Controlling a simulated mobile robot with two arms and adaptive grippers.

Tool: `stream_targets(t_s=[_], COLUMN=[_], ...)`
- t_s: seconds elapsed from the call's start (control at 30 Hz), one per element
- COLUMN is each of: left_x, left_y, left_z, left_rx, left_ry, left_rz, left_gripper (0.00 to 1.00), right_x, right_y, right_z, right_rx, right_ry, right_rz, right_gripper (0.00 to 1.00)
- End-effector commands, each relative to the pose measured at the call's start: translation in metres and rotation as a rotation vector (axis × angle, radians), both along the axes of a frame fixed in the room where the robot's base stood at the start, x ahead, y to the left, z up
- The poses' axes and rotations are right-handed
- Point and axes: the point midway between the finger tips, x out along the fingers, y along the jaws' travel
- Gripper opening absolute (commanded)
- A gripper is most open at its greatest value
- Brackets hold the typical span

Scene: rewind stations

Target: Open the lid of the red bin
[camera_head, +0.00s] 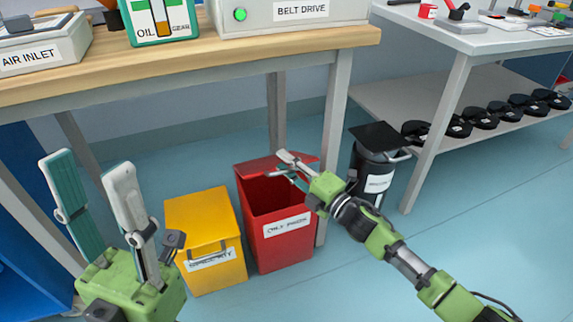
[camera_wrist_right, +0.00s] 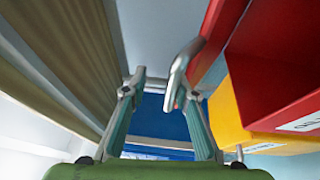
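The red bin (camera_head: 272,252) stands on the floor beneath the workbench, with a white label on its front. Its lid (camera_head: 258,166) is raised toward the back, and the dark red inside shows. My right gripper (camera_head: 287,163) is at the lid, over the bin's upper right part, and hides some of the lid and rim. My left gripper (camera_head: 92,167) is open and empty at the left.
A closed yellow bin (camera_head: 205,225) stands left of the red bin. Floor in front is clear.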

Motion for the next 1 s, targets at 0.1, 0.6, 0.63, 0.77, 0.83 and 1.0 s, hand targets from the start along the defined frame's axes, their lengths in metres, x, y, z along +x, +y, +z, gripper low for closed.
stream_targets(t_s=[0.1, 0.6, 0.63, 0.77, 0.83, 1.0], left_x=[0.0, 0.0, 0.0, 0.0, 0.0, 0.0], left_y=[0.0, 0.0, 0.0, 0.0, 0.0, 0.0], left_z=[0.0, 0.001, 0.001, 0.001, 0.001, 0.001], left_rx=[0.0, -0.002, -0.001, 0.0, 0.0, 0.0], left_ry=[0.0, -0.003, -0.002, -0.002, -0.002, -0.001], left_rz=[0.0, 0.001, 0.001, 0.001, 0.001, 0.001], left_gripper=[0.4, 0.4, 0.4, 0.4, 0.4, 0.4], right_x=[0.0, -0.033, -0.038, -0.059, -0.069, -0.085], right_y=[0.0, -0.029, -0.033, -0.051, -0.059, -0.074], right_z=[0.0, -0.005, -0.005, -0.007, -0.007, -0.009], right_rx=[0.0, -0.002, -0.001, -0.002, -0.002, -0.001], right_ry=[0.0, 0.002, 0.002, 0.002, 0.002, 0.002], right_rz=[0.0, -0.001, -0.001, -0.001, 0.0, -0.001], right_gripper=[0.26, 0.26, 0.26, 0.26, 0.26, 0.26])
